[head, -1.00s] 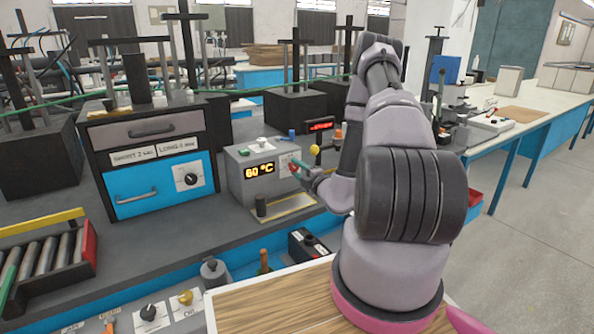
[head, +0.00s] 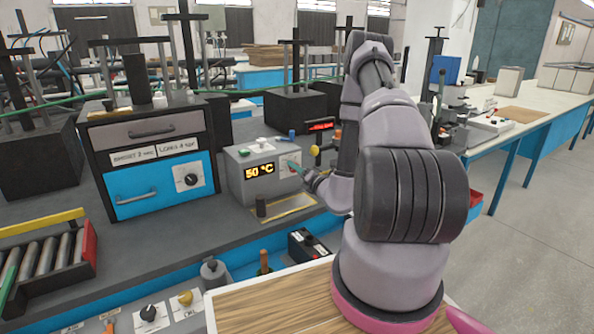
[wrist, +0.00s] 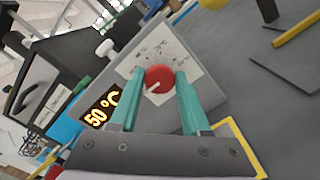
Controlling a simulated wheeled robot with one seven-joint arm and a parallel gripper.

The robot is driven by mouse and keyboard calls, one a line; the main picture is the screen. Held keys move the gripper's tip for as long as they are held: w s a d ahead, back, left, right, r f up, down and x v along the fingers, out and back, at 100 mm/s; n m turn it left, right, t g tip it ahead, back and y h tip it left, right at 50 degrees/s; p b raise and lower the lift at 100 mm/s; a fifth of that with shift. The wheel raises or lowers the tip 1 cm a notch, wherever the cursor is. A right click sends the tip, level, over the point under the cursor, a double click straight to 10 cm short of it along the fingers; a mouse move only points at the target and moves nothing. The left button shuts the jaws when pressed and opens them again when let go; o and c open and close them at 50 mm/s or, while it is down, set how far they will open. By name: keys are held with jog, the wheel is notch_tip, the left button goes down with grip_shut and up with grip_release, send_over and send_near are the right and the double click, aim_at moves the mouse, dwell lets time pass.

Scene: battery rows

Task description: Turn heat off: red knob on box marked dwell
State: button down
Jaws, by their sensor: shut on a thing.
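The grey box (head: 240,174) stands on the bench in the head view, with an amber display (head: 259,171) reading 50 °C. It also shows in the wrist view, where its display (wrist: 101,105) reads 50 °C. The red knob (wrist: 159,79) sits on a white marked plate on the box's face, with a pale pointer line on it. My gripper (wrist: 160,83) is shut on the red knob, with a green finger on each side. In the head view my gripper (head: 299,169) reaches the box's front from the right. The plate's small lettering is too blurred to read.
A blue-and-black cabinet (head: 155,160) with a dial stands left of the box. A yellow knob (head: 314,150) stands close to my gripper. A yellow-edged plate (head: 287,208) lies before the box. A small black box (head: 307,243) sits on the lower front ledge.

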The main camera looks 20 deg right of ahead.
jog(key=shift+s+f+n, duration=0.1)
jog(key=shift+n, duration=0.2)
jog(key=shift+c, duration=1.9)
grip_release()
jog(key=s+d, duration=0.2)
jog(key=s, duration=0.8)
jog(key=shift+s, duration=0.25)
